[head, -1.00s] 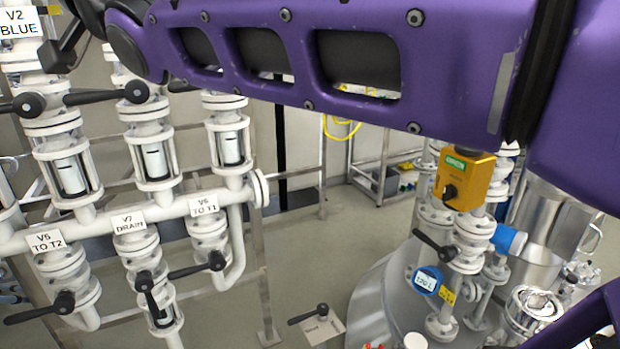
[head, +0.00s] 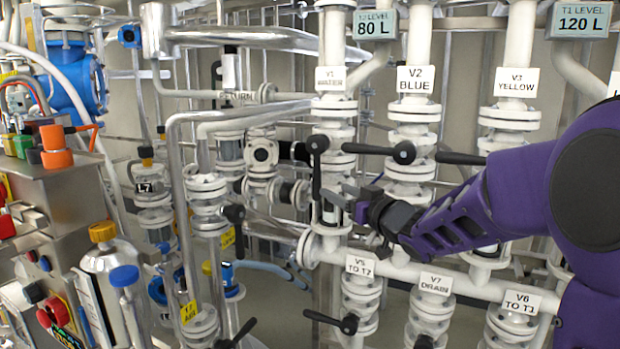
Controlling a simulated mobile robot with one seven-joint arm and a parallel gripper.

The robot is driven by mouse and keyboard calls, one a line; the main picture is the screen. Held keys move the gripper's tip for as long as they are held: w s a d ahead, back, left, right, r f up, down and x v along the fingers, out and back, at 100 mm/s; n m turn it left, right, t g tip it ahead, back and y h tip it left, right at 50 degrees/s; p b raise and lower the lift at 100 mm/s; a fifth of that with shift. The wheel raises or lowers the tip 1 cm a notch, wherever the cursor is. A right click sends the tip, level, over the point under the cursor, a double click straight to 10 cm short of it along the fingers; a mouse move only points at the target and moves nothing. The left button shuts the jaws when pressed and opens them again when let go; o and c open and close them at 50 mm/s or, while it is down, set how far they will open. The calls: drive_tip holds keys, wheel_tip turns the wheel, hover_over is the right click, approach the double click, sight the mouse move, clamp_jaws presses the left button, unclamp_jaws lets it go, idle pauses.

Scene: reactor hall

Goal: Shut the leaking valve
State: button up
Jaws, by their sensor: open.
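Valve V1 WATER (head: 331,115) is on the white manifold in the head view. Its black lever (head: 316,172) points down along the pipe. Valve V2 BLUE has its lever (head: 374,151) lying across the pipe, and so does V3 YELLOW with its lever (head: 460,157). Valve V5 TO T2 has a lever (head: 325,318) lying across too. I see no drip or puddle that tells which valve leaks. My gripper (head: 340,197) is open and empty, just right of the lower end of V1's lever; I cannot tell whether it touches.
Level displays (head: 375,24) read 80 L for T2 and 120 L for T1. V7 DRAIN (head: 435,284) and V6 TO T1 (head: 522,301) hang below the manifold pipe. A control panel (head: 55,190) and bottles stand at the left. Pipes crowd the space behind.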

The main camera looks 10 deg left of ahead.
sight(319, 167)
drive_tip(key=x, duration=1.2)
drive_tip(key=shift+w+a+p, duration=0.2)
drive_tip(key=shift+w+p, duration=0.1)
drive_tip(key=shift+p, duration=0.05)
clamp_jaws()
idle(0.7)
